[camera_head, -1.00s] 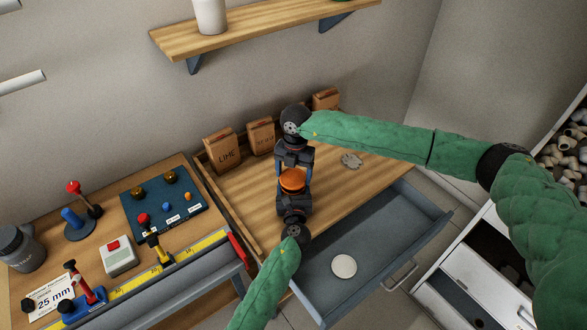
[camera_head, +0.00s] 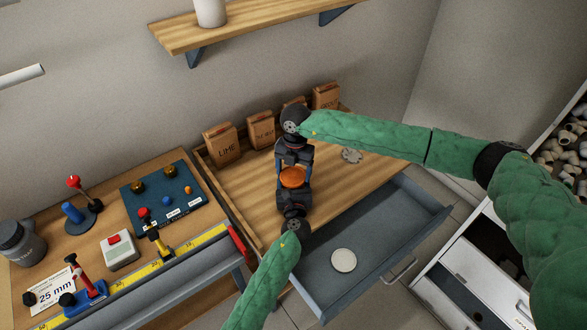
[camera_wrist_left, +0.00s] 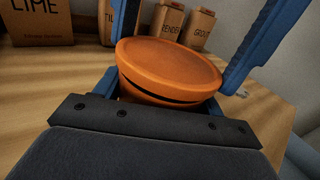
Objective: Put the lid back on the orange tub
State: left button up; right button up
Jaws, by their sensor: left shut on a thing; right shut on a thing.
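The orange tub (camera_wrist_left: 150,97) stands on the wooden bench top, between the blue fingers of my left gripper (camera_head: 292,187). My left gripper is shut on it. The orange lid (camera_head: 292,177) is over the tub's mouth; it also shows in the left wrist view (camera_wrist_left: 168,65). The far rim is hidden in the left wrist view.
Several brown boxes (camera_head: 221,143) line the back of the bench. The open drawer (camera_head: 385,235) in front holds a white disc (camera_head: 343,260). A side table (camera_head: 110,185) with tools stands left; a shelf (camera_head: 250,25) hangs above.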

jog(key=shift+f, duration=0.65)
dwell(0.6)
jog(key=o, duration=1)
jog(key=r, duration=0.4)
jog(key=w+r, duration=0.1)
jog(key=r, duration=0.7)
jog(key=shift+w+d, duration=0.15)
jog(key=shift+d, duration=0.1)
pick_arm(q)
jog(key=o, duration=1.4)
jog(key=shift+o, duration=0.2)
pick_arm(e)
jog(key=shift+f, duration=0.1)
